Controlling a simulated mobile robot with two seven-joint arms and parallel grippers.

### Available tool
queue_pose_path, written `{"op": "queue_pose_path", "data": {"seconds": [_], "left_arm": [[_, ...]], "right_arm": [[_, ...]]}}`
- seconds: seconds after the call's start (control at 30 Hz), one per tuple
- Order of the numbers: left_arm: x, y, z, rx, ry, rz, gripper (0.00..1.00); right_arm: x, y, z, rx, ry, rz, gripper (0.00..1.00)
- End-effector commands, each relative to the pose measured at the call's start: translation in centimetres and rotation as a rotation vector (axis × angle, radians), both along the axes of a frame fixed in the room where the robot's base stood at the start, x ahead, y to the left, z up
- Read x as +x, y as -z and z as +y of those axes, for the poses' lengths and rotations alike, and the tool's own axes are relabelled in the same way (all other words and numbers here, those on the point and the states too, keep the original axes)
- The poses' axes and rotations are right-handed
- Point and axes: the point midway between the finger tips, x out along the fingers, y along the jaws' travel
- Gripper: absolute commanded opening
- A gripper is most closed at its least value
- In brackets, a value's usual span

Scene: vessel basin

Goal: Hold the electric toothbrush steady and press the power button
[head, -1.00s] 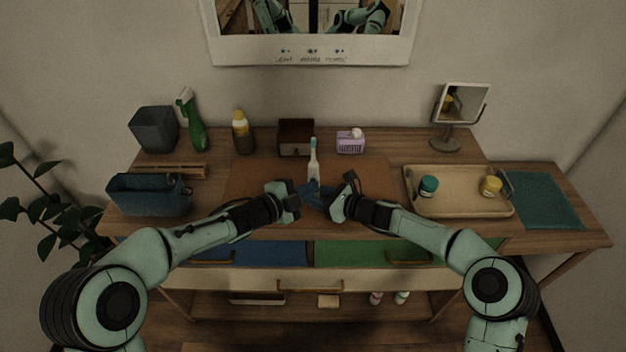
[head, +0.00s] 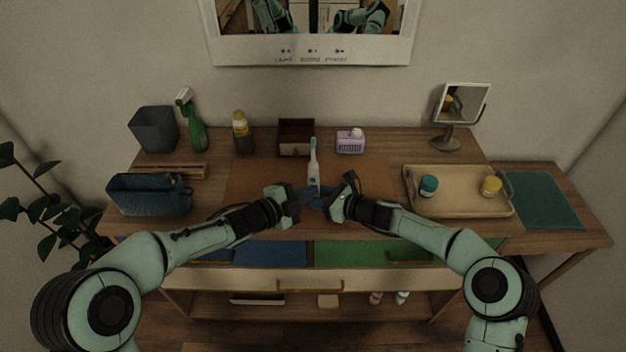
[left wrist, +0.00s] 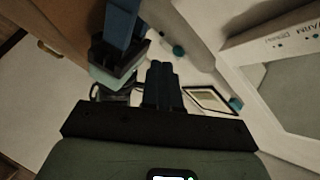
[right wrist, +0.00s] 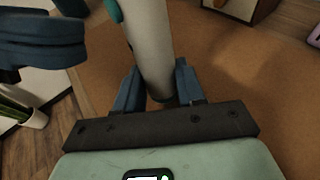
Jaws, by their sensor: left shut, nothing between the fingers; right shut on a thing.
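The electric toothbrush (head: 313,170), white with a teal head, stands upright above the brown mat at the table's front middle. My right gripper (head: 324,199) is shut on its handle. In the right wrist view the white handle (right wrist: 151,45) rises between the two blue fingers (right wrist: 157,88). My left gripper (head: 304,195) is shut and empty, just left of the handle; its blue fingers also show at the left of the right wrist view (right wrist: 45,38). In the left wrist view its closed fingers (left wrist: 162,85) show no toothbrush between them. I cannot tell whether they touch the handle. The power button is not clear.
The brown mat (head: 250,178) is mostly clear. Behind it are a dark wooden box (head: 296,138) and a purple soap holder (head: 350,142). A tray (head: 455,205) with two jars lies right; a blue bag (head: 148,194) stands left. A mirror panel (head: 313,52) hangs behind.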

Motion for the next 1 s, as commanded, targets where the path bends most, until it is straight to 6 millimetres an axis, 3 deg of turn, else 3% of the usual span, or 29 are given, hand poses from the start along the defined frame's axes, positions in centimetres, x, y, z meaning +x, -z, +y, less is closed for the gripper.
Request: {"op": "queue_pose_path", "data": {"seconds": [0.63,1.0], "left_arm": [[-5.6,0.0,0.4,-0.001,0.001,0.001,0.00],[-6.0,0.0,0.4,0.000,0.000,0.000,0.00]], "right_arm": [[0.0,0.0,0.0,0.000,0.001,0.000,0.22],[0.0,0.0,0.0,0.000,0.001,0.000,0.22]]}}
